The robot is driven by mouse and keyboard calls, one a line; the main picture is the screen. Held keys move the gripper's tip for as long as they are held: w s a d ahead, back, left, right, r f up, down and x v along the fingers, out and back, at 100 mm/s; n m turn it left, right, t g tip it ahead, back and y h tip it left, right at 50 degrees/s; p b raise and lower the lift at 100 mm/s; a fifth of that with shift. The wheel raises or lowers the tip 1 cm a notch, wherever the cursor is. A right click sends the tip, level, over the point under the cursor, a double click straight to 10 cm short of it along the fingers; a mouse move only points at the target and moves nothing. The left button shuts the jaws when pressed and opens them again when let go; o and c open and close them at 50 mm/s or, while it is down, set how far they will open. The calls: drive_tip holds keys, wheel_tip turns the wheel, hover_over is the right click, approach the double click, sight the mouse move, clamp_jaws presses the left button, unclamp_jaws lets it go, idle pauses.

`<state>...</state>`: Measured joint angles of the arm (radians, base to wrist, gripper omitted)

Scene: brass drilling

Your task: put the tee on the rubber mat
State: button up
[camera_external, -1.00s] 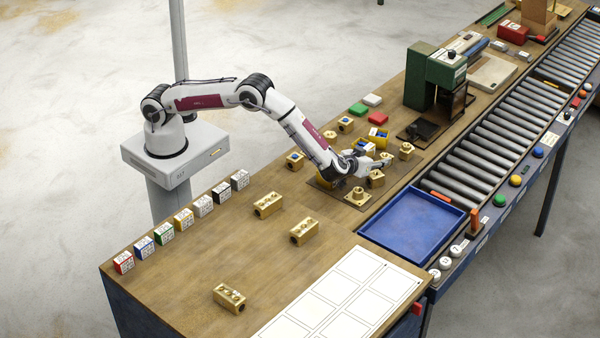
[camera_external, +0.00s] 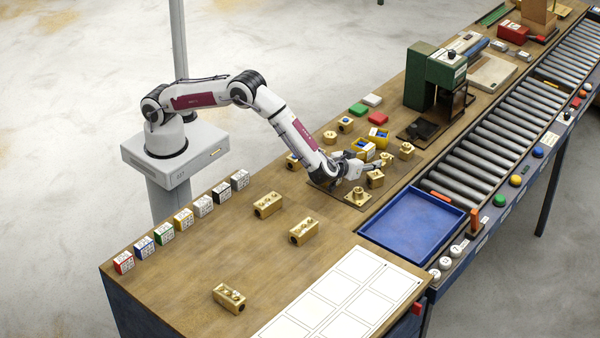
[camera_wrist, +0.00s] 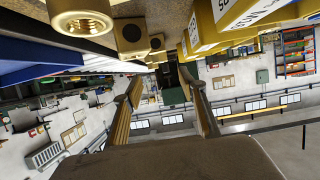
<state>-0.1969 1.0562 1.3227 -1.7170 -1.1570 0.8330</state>
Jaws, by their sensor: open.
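A brown mat-like sheet (camera_external: 349,199), which looks like the rubber mat, lies under my wrist, partly hidden by it. A brass flanged piece (camera_external: 358,196) stands on its right part. My gripper (camera_external: 374,164) is open and tipped nearly level, low among brass fittings. In the wrist view my gripper (camera_wrist: 163,80) has its fingers apart with nothing between them. Brass blocks stand close by, one in front (camera_external: 375,179) and one beyond (camera_external: 407,150). I cannot tell for sure which fitting is the tee. A threaded brass collar (camera_wrist: 80,18) shows at the wrist view's top.
Yellow bins (camera_external: 364,149) stand just behind my gripper. A blue tray (camera_external: 412,228) lies at the right edge, beside the roller conveyor (camera_external: 490,150). Several brass blocks (camera_external: 304,231) lie on the bench's near part, with bare wood between them. A green press (camera_external: 432,75) stands beyond.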

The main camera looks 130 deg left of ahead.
idle(0.4)
drive_tip(key=w+d+r+m+t+h, duration=0.2)
drive_tip(key=w+d+r+t, duration=0.3)
drive_tip(key=r, duration=0.5)
drive_tip(key=w+d+r+m+t+h, duration=0.1)
drive_tip(key=w+d+r+m+t, duration=0.2)
drive_tip(key=w+d+r+t, duration=0.5)
drive_tip(key=s+d+r+m+h, duration=0.6)
drive_tip(key=s+d+r+h, duration=0.25)
drive_tip(key=d+r, duration=0.55)
drive_tip(key=s+d+f+m+g+h, duration=0.1)
drive_tip(key=s+d+m+g+h, duration=0.15)
drive_tip(key=s+d, duration=0.55)
drive_tip(key=s+d+f+m+g+h, duration=0.1)
drive_tip(key=s+d+m, duration=0.25)
drive_tip(key=s, duration=0.85)
drive_tip(key=s+a+f+g, duration=0.1)
drive_tip(key=s+f, duration=0.3)
drive_tip(key=s, duration=0.7)
drive_tip(key=s+f+m+g+y, duration=0.1)
drive_tip(key=s+f+g, duration=0.2)
drive_tip(key=s, duration=0.9)
drive_tip(key=shift+a+f+y, duration=0.3)
drive_tip(key=shift+a+f, duration=0.1)
drive_tip(key=shift+f, duration=0.35)
